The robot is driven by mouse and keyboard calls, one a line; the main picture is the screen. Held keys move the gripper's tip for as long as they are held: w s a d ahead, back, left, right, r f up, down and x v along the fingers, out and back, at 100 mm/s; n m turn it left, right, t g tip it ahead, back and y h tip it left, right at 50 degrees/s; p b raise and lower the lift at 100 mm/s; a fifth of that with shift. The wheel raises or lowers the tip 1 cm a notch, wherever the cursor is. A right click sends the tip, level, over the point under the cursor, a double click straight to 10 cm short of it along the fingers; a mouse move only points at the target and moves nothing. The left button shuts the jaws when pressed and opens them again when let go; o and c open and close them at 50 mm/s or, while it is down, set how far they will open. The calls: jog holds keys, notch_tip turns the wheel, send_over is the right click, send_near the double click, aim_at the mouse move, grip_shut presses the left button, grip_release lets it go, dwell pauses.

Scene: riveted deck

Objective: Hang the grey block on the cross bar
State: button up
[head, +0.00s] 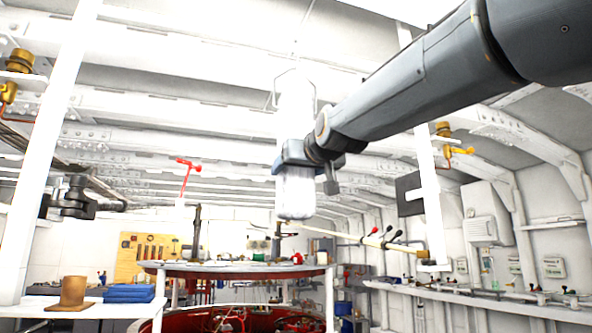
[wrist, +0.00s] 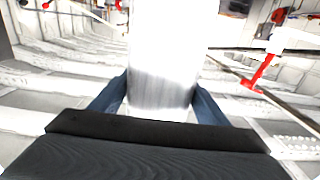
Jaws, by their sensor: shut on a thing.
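My gripper (head: 298,158) is shut on a tall pale grey-white block (head: 295,195), held upright in mid-air near the middle of the head view. A thin wire loop (head: 293,72) shows at the top of the block. In the wrist view the block (wrist: 170,60) stands between the two blue fingers and fills the upper middle. A pale rod (head: 350,238) with a brass end runs behind and below the block, sloping down to the right. I cannot tell whether it is the cross bar. The block appears apart from it.
A white post (head: 55,150) stands at the left and another (head: 431,190) at the right, both with brass fittings. A round red-edged table (head: 235,268) lies below the block. A left bench (head: 115,308) holds a brown pot (head: 73,293) and blue cloths (head: 130,293). A red fitting (head: 188,165) stands behind.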

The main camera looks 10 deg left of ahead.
jog(key=shift+r, duration=0.1)
jog(key=o, duration=1.8)
jog(key=shift+c, duration=0.2)
jog(key=b+v, duration=0.3)
jog(key=v, duration=0.5)
